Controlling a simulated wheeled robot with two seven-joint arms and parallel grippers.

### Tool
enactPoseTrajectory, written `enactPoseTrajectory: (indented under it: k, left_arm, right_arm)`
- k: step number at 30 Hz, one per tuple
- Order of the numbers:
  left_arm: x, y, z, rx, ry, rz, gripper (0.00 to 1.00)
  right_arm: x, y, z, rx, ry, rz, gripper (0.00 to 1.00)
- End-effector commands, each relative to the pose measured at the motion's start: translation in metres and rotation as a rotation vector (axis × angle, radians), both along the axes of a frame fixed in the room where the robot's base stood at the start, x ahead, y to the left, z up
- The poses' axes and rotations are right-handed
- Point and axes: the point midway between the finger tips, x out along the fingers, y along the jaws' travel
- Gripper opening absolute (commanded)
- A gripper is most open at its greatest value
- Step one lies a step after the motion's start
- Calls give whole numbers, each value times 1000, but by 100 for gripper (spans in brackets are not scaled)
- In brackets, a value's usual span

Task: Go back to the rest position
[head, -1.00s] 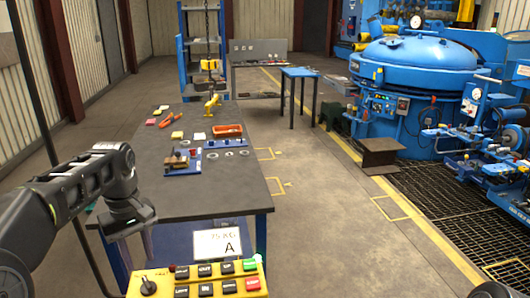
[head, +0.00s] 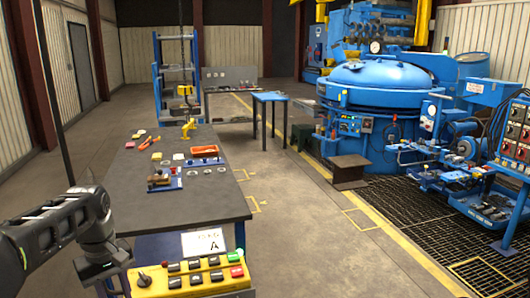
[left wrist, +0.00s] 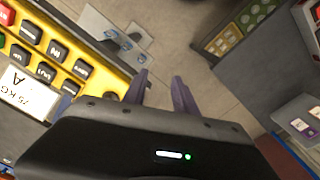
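My left arm comes in from the left in the head view, with its gripper (head: 103,272) low, beside the left end of the yellow button panel (head: 190,276). In the left wrist view the two fingers of the left gripper (left wrist: 160,88) stand apart with nothing between them. The yellow panel also shows there (left wrist: 85,60), to the left of the fingers and apart from them. My right gripper is in neither view.
A white "A" sign (head: 203,243) sits behind the panel. A blue furnace (head: 380,80) and dark floor grating (head: 430,225) are at the right.

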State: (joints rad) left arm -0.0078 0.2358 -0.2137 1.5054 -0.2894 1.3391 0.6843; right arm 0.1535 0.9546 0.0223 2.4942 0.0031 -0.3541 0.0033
Motion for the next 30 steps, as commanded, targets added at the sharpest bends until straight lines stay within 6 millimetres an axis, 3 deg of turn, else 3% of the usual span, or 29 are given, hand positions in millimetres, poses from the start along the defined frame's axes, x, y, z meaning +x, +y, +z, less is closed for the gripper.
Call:
enactPoseTrajectory:
  k: [8,14,17,20,24,27,30]
  left_arm:
    - [14,-30,-59,-31,-7,-106,34]
    - [18,-68,-128,-76,-23,-224,34]
    - [12,-97,-176,-111,-33,-298,34]
    - [-9,-137,-238,-164,-47,-388,34]
    - [-65,-199,-320,-242,-81,-506,34]
    - [-117,-236,-361,-285,-107,-568,34]
    - [-166,-263,-383,-309,-130,-614,34]
  right_arm:
    - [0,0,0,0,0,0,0]
    - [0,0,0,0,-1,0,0]
    - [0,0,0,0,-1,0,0]
    - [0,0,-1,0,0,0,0]
    - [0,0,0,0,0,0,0]
    - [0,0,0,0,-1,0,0]
    - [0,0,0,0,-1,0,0]
